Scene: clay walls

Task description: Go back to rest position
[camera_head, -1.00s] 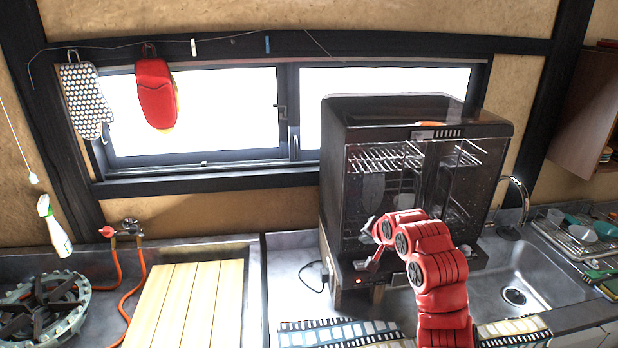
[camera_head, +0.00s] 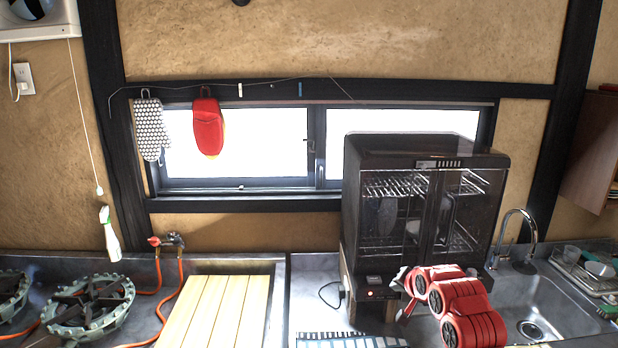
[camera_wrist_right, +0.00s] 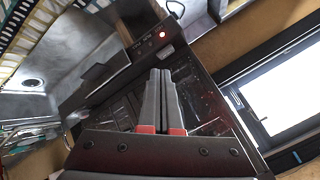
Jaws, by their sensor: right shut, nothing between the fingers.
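My right arm is red and comes up from the lower right in the head view. Its gripper (camera_head: 405,283) is at the front of the black dish dryer (camera_head: 427,148), by the lower part of its glass doors. In the right wrist view the two grey fingers of this gripper (camera_wrist_right: 160,72) lie side by side, shut with nothing between them. The dryer front with a lit red lamp shows beyond them. I cannot tell from the views whether the gripper touches the dryer. My left gripper is not in view.
A sink (camera_head: 545,310) with a faucet (camera_head: 517,236) is to the right of the dryer. A wooden board (camera_head: 215,315) and a gas burner (camera_head: 90,303) are on the left. The counter between board and dryer is mostly clear.

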